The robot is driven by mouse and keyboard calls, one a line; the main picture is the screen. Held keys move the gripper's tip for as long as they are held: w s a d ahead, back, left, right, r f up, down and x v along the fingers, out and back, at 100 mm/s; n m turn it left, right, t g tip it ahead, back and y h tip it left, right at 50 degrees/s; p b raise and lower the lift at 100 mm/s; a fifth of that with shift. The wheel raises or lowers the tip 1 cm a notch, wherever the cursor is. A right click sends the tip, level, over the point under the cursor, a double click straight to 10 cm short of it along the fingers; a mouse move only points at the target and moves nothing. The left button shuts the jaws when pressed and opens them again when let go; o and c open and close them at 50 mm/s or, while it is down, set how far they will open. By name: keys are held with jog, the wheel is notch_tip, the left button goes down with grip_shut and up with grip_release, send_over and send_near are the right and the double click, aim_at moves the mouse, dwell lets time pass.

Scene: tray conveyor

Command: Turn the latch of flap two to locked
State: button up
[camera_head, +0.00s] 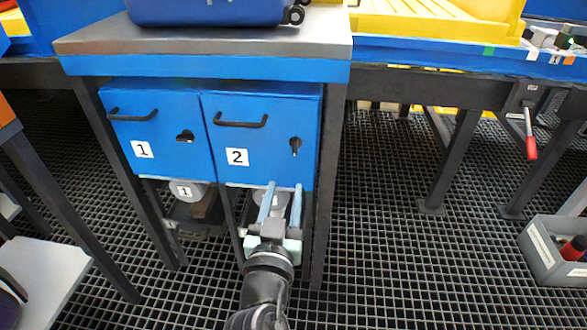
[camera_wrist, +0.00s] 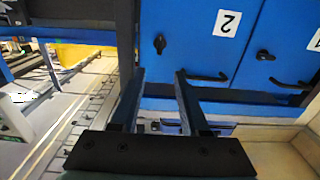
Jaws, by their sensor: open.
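Flap two (camera_head: 262,133) is a blue panel marked 2, on the right under the grey bench top, and it looks closed. Its black latch (camera_head: 295,147) sits right of the label and appears upright in the head view. The latch also shows in the wrist view (camera_wrist: 160,44), where the picture is turned over. My gripper (camera_head: 283,188) is open and empty, in front of the lower edge of flap two and below the latch. In the wrist view my gripper (camera_wrist: 161,75) has its fingers apart, with the latch beyond them and not touched.
Flap one (camera_head: 160,150), with its own handle and a latch (camera_head: 185,136) lying sideways, is to the left. A blue case (camera_head: 205,12) lies on the bench top (camera_head: 90,42). A dark bench leg (camera_head: 327,200) stands just right of flap two. A grey bin (camera_head: 540,255) is at far right.

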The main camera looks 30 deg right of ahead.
aim_at(295, 147)
jog(key=b+x, duration=0.3)
jog(key=x, duration=1)
jog(key=shift+f, duration=0.15)
jog(key=shift+s, duration=0.1)
jog(key=shift+c, duration=0.2)
grip_shut()
